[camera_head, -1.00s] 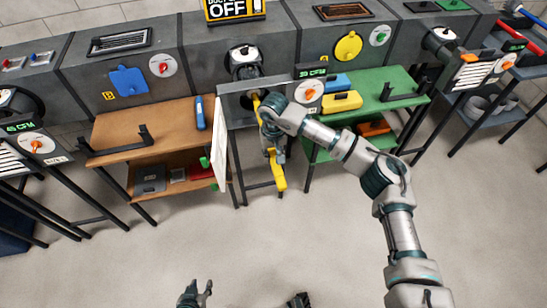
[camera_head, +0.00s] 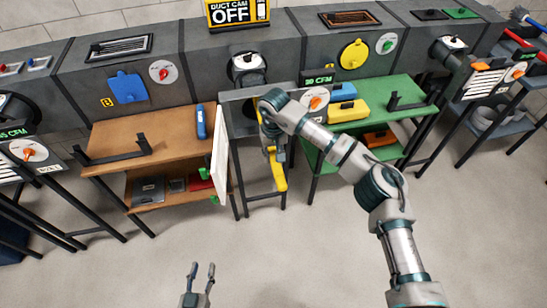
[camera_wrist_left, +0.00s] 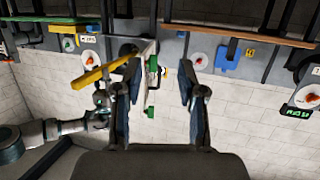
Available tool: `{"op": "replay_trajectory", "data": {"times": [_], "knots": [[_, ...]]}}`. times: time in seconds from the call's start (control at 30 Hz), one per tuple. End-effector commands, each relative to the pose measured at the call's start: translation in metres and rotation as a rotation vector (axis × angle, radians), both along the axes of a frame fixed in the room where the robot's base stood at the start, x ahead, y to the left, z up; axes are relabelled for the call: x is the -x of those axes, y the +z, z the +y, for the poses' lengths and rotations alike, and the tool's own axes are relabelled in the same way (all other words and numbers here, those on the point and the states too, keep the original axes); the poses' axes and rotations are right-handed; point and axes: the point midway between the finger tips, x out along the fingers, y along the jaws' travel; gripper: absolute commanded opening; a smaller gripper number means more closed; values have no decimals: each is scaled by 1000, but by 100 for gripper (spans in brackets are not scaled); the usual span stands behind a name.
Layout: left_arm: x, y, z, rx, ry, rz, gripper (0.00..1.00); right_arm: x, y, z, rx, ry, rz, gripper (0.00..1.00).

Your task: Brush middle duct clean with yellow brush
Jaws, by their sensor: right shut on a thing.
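The yellow brush (camera_head: 279,178) is in my right gripper (camera_head: 269,140), in front of the middle duct. Its yellow handle hangs out below the gripper, toward the floor; its head is hidden behind my arm and the duct frame. In the left wrist view the brush (camera_wrist_left: 102,72) is a slanted yellow bar left of the fingers. My left gripper (camera_head: 202,268) is open and empty, low over bare floor; its spread fingers also show in the wrist view (camera_wrist_left: 160,82).
A brown shelf (camera_head: 180,140) with a blue bottle (camera_head: 201,121) stands left of the duct. A green shelf (camera_head: 385,110) with blue and yellow boxes stands right. A "duct cam off" sign (camera_head: 238,12) sits on top. The front floor is clear.

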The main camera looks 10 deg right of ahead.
Motion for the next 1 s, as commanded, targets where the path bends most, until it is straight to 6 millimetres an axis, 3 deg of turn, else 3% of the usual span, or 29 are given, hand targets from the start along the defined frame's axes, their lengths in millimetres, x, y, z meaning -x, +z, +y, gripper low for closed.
{"op": "replay_trajectory", "data": {"times": [0.4, 0.8, 1.0], "knots": [[-11, 40, -9, 88, -3, -300, 40, -19, -3, 1, 0, 0, 2, 0], [-3, 82, -11, 181, -2, -600, 40, -36, -2, 2, -1, 0, 1, 0], [0, 90, -11, 194, -1, -645, 40, -37, 1, 2, -1, 0, -1, 0]]}}
